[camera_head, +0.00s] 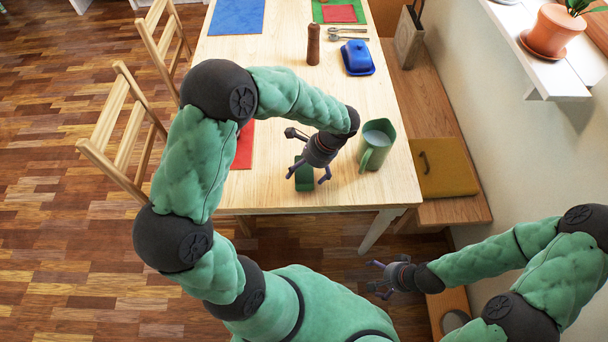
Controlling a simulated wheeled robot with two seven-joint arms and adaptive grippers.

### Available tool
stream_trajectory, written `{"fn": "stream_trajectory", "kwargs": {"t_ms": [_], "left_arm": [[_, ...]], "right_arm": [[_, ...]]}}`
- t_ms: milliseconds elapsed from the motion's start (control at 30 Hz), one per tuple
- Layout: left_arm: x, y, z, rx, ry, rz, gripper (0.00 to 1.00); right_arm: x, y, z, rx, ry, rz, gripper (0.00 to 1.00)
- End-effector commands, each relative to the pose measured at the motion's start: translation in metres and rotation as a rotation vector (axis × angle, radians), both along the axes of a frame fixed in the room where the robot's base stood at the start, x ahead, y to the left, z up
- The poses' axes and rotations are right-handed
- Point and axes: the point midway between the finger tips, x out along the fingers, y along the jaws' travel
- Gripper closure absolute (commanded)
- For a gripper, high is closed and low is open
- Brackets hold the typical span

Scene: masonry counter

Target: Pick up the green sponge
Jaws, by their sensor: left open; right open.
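The green sponge (304,182) lies on the wooden table (272,190) near its front edge. It is small and dark green, and my gripper partly covers it from above. My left gripper (308,178) is open, with its fingers pointing down on either side of the sponge. Whether the fingers touch the sponge I cannot tell. My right gripper (374,277) is open and empty, low in front of the table at the right.
A green pitcher (367,158) stands close to the right of my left gripper. A pepper mill (313,45), a blue butter dish (357,58) and spoons (348,34) are further back. Chairs (122,122) stand at the left, a bench (428,105) at the right.

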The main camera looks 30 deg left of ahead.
Motion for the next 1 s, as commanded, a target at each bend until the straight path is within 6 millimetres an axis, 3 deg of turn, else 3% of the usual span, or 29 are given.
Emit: {"fn": "stream_trajectory", "kwargs": {"t_ms": [100,300,400,500,1000], "left_arm": [[-0.0019,0.0031,-0.0099,0.000,0.000,0.000,0.00],[-0.0018,0.0032,-0.0089,0.000,-0.001,0.000,0.00],[-0.0018,0.0031,-0.0088,0.000,-0.001,0.000,0.22],[-0.0019,0.0031,-0.0089,0.000,0.000,-0.001,0.35],[-0.0026,0.0027,-0.0062,-0.001,0.001,-0.001,0.36]], "right_arm": [[0.0000,0.0000,-0.0051,0.000,0.000,0.000,0.04],[0.0002,-0.0001,-0.0037,0.000,0.000,0.000,0.04],[0.0002,-0.0001,-0.0037,0.000,0.000,0.000,0.04],[0.0002,-0.0001,-0.0037,0.000,0.000,0.000,0.04],[0.0001,0.0000,-0.0016,0.000,0.000,0.000,0.04]]}}
